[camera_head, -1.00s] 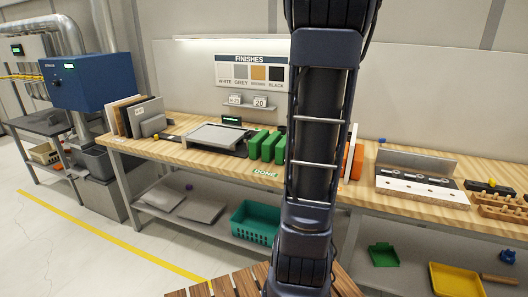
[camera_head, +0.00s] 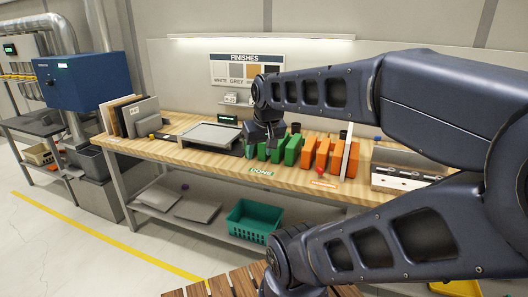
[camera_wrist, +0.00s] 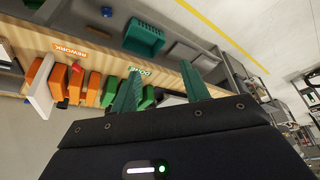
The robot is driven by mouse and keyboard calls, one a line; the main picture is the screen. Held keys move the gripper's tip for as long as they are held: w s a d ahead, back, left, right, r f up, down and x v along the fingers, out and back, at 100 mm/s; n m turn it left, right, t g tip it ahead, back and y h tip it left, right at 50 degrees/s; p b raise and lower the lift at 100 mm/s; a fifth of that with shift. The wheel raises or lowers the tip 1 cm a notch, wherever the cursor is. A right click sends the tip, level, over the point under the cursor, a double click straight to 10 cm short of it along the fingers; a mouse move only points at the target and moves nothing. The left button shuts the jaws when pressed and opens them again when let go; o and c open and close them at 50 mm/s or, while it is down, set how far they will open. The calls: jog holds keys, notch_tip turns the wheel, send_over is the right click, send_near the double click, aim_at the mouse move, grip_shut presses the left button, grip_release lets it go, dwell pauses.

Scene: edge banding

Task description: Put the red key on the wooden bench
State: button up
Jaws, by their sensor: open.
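A small red object (camera_head: 321,172) lies near the front edge of the wood-topped workbench (camera_head: 225,168), beside an upright white panel; its shape is too small to confirm as the red key. It also shows in the wrist view (camera_wrist: 62,77). A slatted wooden bench (camera_head: 228,284) stands low in the foreground, partly hidden by my arm. My gripper (camera_head: 264,140) is over the workbench near the green blocks, left of the red object. In the wrist view my gripper (camera_wrist: 160,76) has its two fingers apart with nothing held between them.
Green blocks (camera_head: 276,150) and orange blocks (camera_head: 308,153) stand in rows on the workbench. A white panel (camera_head: 346,152) rises beside the orange ones. A flat grey plate (camera_head: 208,135) lies further left. A green basket (camera_head: 251,221) sits on the lower shelf.

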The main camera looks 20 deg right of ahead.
dwell(0.5)
jog(key=n+g+h, duration=0.9)
jog(key=n+h, duration=0.2)
jog(key=h, duration=0.3)
send_near(318, 170)
jog(key=s+a+r, duration=0.4)
jog(key=s+r, duration=0.1)
jog(key=s, duration=0.3)
jog(key=w+d+f+n+t+h, duration=0.1)
jog(key=f+n, duration=0.1)
jog(key=w+d+f+n+t+h, duration=0.1)
jog(key=w+f+n+t, duration=0.1)
jog(key=f, duration=0.1)
jog(key=w+d+f+n+t+h, duration=0.1)
jog(key=w+f+n+h, duration=0.1)
jog(key=n, duration=0.1)
jog(key=shift+d+f, duration=0.2)
jog(key=shift+f, duration=0.2)
jog(key=shift+d, duration=5.35)
jog(key=c, duration=0.7)
